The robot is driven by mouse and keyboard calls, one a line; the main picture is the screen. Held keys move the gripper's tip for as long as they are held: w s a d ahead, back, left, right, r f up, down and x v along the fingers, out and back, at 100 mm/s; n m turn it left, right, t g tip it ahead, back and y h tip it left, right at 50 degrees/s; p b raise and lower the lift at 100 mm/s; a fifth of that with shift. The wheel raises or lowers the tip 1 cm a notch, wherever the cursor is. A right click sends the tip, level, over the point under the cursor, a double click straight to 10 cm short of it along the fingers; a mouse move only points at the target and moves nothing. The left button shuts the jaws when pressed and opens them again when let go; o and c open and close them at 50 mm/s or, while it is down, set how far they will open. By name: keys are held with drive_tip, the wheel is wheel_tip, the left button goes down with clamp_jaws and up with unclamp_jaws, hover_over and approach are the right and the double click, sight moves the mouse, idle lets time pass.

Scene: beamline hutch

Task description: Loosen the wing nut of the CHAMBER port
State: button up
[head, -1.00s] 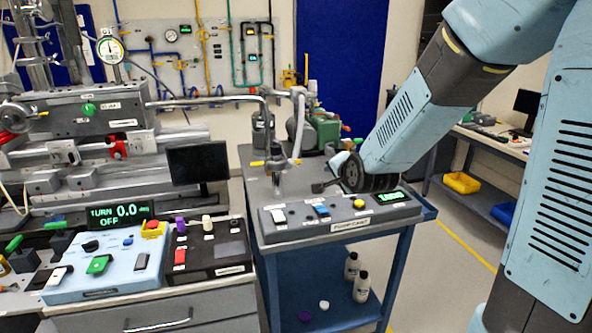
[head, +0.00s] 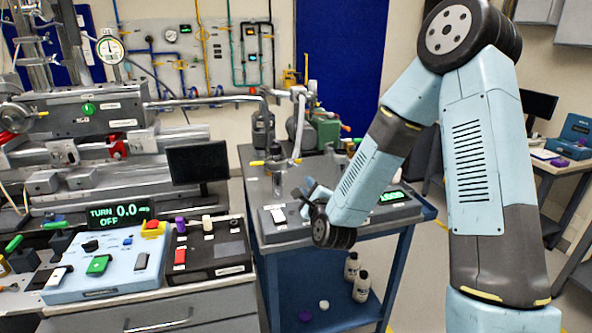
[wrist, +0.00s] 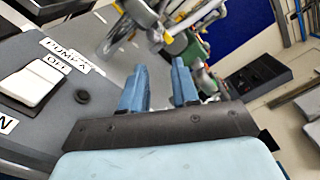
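My gripper (head: 308,190) hangs over the front part of the pump cart (head: 255,180), close above its switch panel. In the wrist view, its two blue fingers (wrist: 160,80) stand apart with nothing between them. Beyond the fingers is metal pipework (wrist: 142,22), seen at a slant. In the head view, a metal pipe fitting with a yellow lever (head: 275,163) stands on the cart, behind and left of my gripper, and is apart from it. I cannot make out a CHAMBER label or a wing nut in either view.
A white switch (wrist: 35,80) labelled PUMP A lies left of the fingers. A green pump (head: 322,130) and a grey hose (head: 298,125) stand at the cart's back. A monitor (head: 197,164) and control boxes (head: 110,262) are to the left.

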sight(293, 164)
drive_tip(key=x, duration=1.3)
drive_tip(key=shift+c, duration=0.2)
clamp_jaws()
